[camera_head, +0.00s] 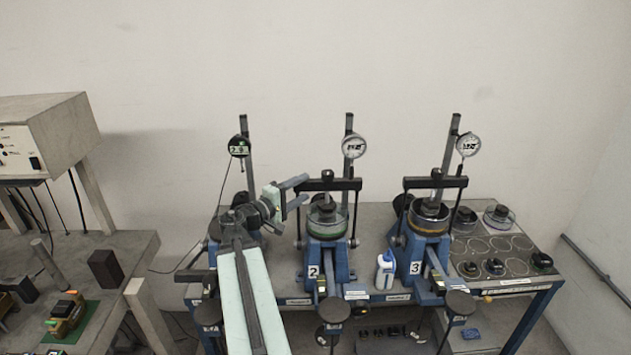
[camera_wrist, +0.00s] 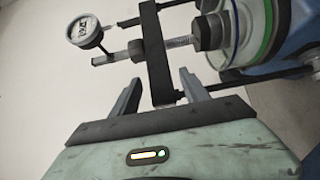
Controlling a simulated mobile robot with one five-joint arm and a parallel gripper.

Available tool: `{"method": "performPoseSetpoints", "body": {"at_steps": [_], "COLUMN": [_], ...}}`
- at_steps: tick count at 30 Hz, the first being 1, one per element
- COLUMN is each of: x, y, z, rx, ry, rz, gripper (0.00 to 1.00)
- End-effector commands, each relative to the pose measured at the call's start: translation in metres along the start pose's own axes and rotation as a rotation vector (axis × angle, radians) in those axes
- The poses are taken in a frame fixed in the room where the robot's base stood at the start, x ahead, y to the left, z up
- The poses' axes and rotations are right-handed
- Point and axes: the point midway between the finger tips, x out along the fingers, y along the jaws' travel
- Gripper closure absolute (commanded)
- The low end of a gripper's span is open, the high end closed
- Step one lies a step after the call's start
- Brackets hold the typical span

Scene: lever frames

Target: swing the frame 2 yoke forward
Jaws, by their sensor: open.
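The frame 2 yoke is a black crossbar (camera_head: 335,184) on thin side rods. It stands upright above the round cell (camera_head: 326,222) on the blue frame marked 2 (camera_head: 327,262). My gripper (camera_head: 303,189) is at the yoke's left end, coming from the left. In the wrist view the yoke bar (camera_wrist: 154,45) runs down to between my two open fingers (camera_wrist: 161,80). I see gaps beside the bar, and cannot tell whether either finger touches it. The cell shows partly in the wrist view with a green ring (camera_wrist: 264,30).
Frame 2's dial gauge (camera_head: 354,146) is on a post behind. Frame 3 (camera_head: 417,254) stands to the right, with a white bottle (camera_head: 385,270) between. My arm covers much of the left frame. A side bench (camera_head: 88,262) is at left.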

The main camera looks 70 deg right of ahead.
Motion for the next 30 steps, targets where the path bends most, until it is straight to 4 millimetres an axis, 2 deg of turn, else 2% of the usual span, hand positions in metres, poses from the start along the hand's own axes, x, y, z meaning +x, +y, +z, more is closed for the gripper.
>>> {"method": "performPoseSetpoints", "body": {"at_steps": [3, 9, 13, 20, 26, 30], "x": [0.025, 0.057, 0.066, 0.066, 0.066, 0.067], "y": [0.000, 0.000, 0.000, 0.000, 0.000, 0.000], "z": [0.001, 0.001, 0.002, 0.002, 0.002, 0.002], "rx": [0.000, 0.000, 0.000, 0.000, 0.000, 0.000], "ry": [-0.004, -0.003, -0.003, -0.003, -0.003, -0.003], "rz": [0.000, 0.000, -0.001, -0.001, -0.001, -0.001], "gripper": [0.46, 0.46, 0.46, 0.46, 0.99, 1.00]}}
